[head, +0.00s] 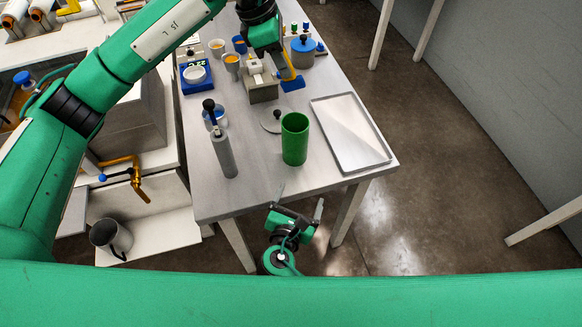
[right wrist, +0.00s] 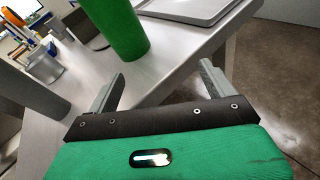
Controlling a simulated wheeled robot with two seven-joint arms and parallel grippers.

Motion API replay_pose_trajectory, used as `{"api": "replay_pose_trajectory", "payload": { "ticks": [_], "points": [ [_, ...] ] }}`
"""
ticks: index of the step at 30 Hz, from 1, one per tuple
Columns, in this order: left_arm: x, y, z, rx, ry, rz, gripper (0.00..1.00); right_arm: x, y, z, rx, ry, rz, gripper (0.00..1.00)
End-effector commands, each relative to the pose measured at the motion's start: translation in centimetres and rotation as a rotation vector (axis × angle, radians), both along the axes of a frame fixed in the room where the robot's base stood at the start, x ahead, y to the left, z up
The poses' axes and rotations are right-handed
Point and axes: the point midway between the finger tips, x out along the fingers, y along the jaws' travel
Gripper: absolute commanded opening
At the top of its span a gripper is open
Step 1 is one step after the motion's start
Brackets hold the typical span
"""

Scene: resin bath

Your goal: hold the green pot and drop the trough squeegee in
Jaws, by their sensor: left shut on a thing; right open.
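The green pot (head: 294,142), a tall green cylinder, stands upright near the front of the table; its lower part shows in the right wrist view (right wrist: 115,30). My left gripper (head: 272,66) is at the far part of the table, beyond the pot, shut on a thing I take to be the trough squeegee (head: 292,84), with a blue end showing. The gripper hides much of it. My right gripper (head: 300,200) is open and empty in front of the table edge, short of the pot. Its two fingers show apart in the right wrist view (right wrist: 160,75).
A grey cylinder (head: 224,155) stands left of the pot. A flat tray (head: 386,156) lies to its right. A small round lid (head: 270,126) with a black knob is close behind it. A grey block (head: 262,95), cups and a blue scale (head: 188,88) stand farther back.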

Motion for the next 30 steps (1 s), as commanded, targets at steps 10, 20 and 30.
{"api": "replay_pose_trajectory", "payload": {
  "ticks": [10,20,30],
  "points": [
    [0.0,0.0,0.0,0.0,0.0,0.0,0.0,5.7,2.1,5.2,-0.22,-0.2,0.214,0.86],
    [0.0,0.0,0.0,0.0,0.0,0.0,0.0,10.0,2.0,5.6,-0.232,-0.212,0.221,0.86],
    [0.0,0.0,0.0,0.0,0.0,0.0,0.0,15.9,1.5,5.5,-0.23,-0.209,0.223,0.86]
  ]
}}
